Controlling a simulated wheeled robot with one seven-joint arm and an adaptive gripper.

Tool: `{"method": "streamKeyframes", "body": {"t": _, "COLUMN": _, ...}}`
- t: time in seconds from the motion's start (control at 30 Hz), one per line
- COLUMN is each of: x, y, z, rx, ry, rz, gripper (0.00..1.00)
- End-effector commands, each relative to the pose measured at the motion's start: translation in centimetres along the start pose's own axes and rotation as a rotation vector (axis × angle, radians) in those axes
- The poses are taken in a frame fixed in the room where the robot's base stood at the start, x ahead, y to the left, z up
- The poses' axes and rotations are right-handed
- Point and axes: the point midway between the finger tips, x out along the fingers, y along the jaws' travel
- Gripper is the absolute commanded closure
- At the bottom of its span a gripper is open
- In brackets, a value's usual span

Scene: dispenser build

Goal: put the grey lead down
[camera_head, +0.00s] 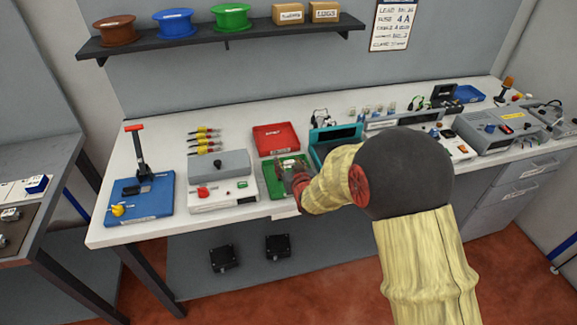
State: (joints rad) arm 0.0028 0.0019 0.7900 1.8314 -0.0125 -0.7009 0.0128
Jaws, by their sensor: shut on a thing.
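My gripper (290,172) is low over a green board or mat (265,186) near the front edge of the bench. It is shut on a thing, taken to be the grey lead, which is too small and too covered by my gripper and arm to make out. Something white lies on the mat just behind the fingers. I cannot tell whether the held thing touches the mat. My arm hides the area to the right of the mat.
A grey-and-white machine (220,180) stands close left of the mat, and a blue base with a lever (139,193) farther left. A red tray (276,138) is behind. A teal bin (335,134) is close right. Bare bench (165,147) shows at the back left.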

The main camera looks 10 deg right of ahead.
Motion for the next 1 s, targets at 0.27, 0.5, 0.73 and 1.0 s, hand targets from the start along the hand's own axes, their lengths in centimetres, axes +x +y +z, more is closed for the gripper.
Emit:
{"method": "streamKeyframes", "body": {"t": 0.27, "x": 0.08, "y": 0.01, "z": 0.06, "rx": 0.0, "ry": 0.003, "rz": 0.0, "gripper": 0.84}}
{"method": "streamKeyframes", "body": {"t": 0.5, "x": 0.13, "y": 0.01, "z": 0.29, "rx": 0.0, "ry": 0.002, "rz": 0.0, "gripper": 0.46}}
{"method": "streamKeyframes", "body": {"t": 0.73, "x": 0.13, "y": 0.01, "z": 0.28, "rx": 0.0, "ry": 0.002, "rz": 0.0, "gripper": 0.35}}
{"method": "streamKeyframes", "body": {"t": 1.0, "x": 0.1, "y": 0.01, "z": 0.22, "rx": 0.0, "ry": 0.002, "rz": 0.0, "gripper": 0.35}}
